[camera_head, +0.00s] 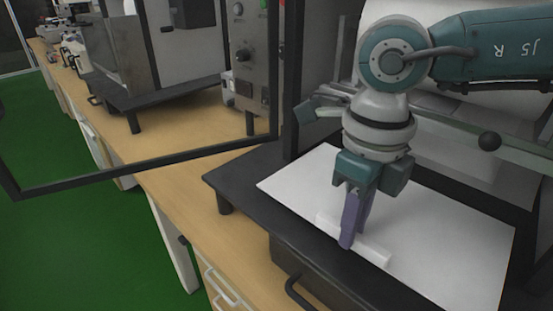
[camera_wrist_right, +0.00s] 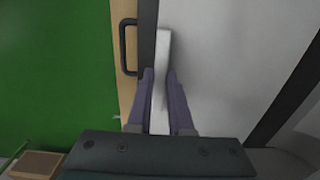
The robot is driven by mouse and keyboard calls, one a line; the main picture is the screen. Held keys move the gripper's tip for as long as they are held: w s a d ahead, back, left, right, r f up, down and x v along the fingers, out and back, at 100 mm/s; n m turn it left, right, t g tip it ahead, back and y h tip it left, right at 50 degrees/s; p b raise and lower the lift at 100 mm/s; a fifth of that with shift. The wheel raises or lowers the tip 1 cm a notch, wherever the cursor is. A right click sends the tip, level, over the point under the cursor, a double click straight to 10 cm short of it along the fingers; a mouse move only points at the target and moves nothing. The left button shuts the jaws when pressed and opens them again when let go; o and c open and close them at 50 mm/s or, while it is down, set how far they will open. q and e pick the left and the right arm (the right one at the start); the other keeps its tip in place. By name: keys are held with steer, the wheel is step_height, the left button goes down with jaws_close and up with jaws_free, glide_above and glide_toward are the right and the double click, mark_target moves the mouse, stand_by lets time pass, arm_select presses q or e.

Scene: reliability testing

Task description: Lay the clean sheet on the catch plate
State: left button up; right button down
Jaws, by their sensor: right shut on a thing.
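The white sheet (camera_head: 440,235) lies flat over the black base (camera_head: 232,180) of the machine at the right of the head view. A raised white strip (camera_head: 374,254) runs along its near edge. My right gripper (camera_head: 346,238), with purple fingers, points down and is shut on this strip. In the right wrist view the fingers (camera_wrist_right: 160,76) stand on either side of the strip (camera_wrist_right: 163,42), and the sheet (camera_wrist_right: 225,50) spreads to the right. I cannot tell whether the sheet rests fully on the surface under it, and no separate catch plate shows. My left gripper is not in view.
A dark-framed open door (camera_head: 150,163) reaches out to the left. A control panel (camera_head: 250,50) and another machine (camera_head: 165,75) stand behind it on the wooden bench (camera_head: 180,150). Green floor (camera_head: 60,235) is clear at the left. A bar with a black knob (camera_head: 489,141) is behind my arm.

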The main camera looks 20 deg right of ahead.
step_height(320, 180, down, 4)
steer(key=b, duration=0.2)
steer(key=shift+r+b, duration=0.1)
steer(key=shift+b, duration=0.3)
steer(key=shift+r, duration=0.15)
steer(key=c, duration=1.3)
jaws_free()
steer(key=shift+f, duration=0.2)
steer(key=o, duration=0.5)
steer(key=shift+r, duration=0.1)
